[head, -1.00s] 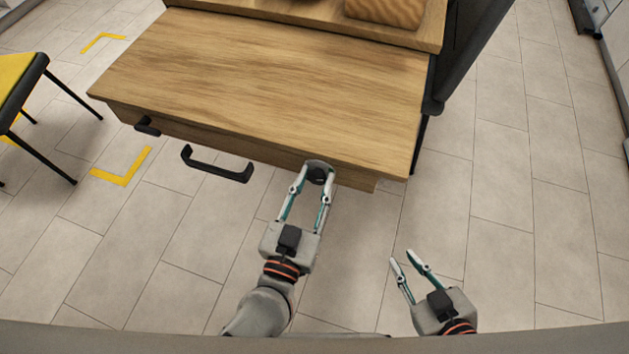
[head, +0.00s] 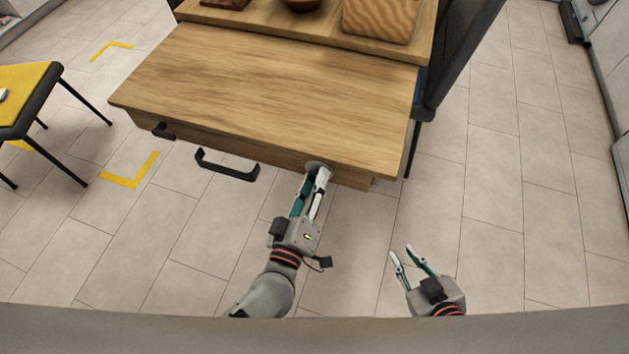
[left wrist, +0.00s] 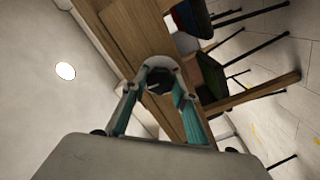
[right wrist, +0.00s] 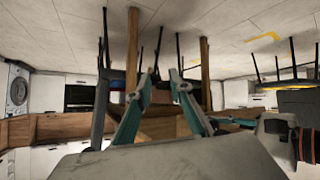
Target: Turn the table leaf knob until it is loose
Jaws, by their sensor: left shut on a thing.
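The table leaf knob (left wrist: 160,80) is dark and sits against a pale round plate in the left wrist view. In the head view the plate (head: 314,165) shows on the front edge of the wooden table, near its right end, and the fingers mostly cover the knob. My left gripper (head: 322,174) is shut on the knob, with its fingers on either side of it. Its wrist is rolled. My right gripper (head: 409,250) is open and empty, low and to the right, apart from the table. How loose the knob is cannot be seen.
The wooden table top (head: 270,85) is bare. A black bar handle (head: 228,170) and another dark knob (head: 163,131) are on its front, to the left. A wooden board (head: 380,18) lies on the raised back part. A yellow chair (head: 30,95) stands at left. The floor at right is clear.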

